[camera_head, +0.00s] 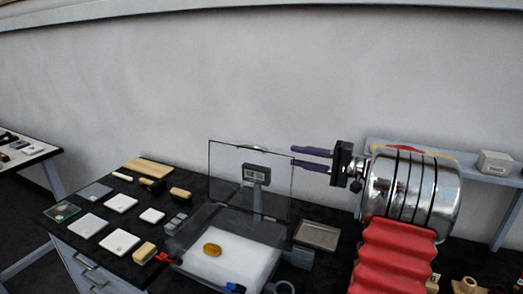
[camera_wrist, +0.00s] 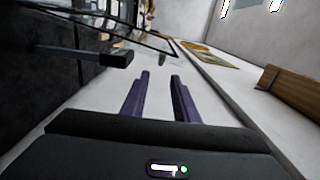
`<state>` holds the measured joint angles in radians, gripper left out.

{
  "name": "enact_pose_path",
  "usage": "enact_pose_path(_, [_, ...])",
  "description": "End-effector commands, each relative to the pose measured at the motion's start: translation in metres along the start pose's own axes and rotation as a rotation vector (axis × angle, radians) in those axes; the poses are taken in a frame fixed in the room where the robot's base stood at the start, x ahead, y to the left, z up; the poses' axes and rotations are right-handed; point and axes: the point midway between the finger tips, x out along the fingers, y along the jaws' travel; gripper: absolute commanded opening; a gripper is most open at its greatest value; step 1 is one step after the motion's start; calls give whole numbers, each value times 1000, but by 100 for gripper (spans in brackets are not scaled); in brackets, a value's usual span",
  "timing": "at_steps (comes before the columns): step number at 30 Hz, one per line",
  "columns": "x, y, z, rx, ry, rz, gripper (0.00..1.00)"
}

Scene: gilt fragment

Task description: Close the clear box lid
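The clear box lid (camera_head: 225,165) stands upright, open, at the back of the clear box (camera_head: 195,222) in the head view. A white block of padding (camera_head: 232,262) with a round golden piece (camera_head: 212,249) on it lies in the box. My gripper (camera_head: 292,156), with two purple fingers, is at the lid's right edge, pointing left; I cannot tell whether it touches the lid. In the wrist view my gripper (camera_wrist: 161,76) has its fingers apart with nothing between them. A dark-edged clear pane, probably the lid (camera_wrist: 135,32), is at the upper left there.
A small display on a stand (camera_head: 256,175) shows through the lid. White tiles (camera_head: 120,241), brushes and small blocks lie on the black table to the left. A grey tray (camera_head: 317,235) lies right of the box. A shelf with a white box (camera_head: 496,163) is at right.

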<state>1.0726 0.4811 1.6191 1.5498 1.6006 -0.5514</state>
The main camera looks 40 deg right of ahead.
Motion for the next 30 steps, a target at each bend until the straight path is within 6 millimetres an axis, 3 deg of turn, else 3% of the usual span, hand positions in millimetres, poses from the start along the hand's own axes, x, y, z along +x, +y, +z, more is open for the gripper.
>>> enact_pose_path(24, [114,0,0,0,0,0,27])
enact_pose_path(30, [129,0,-1,0,2,1,27])
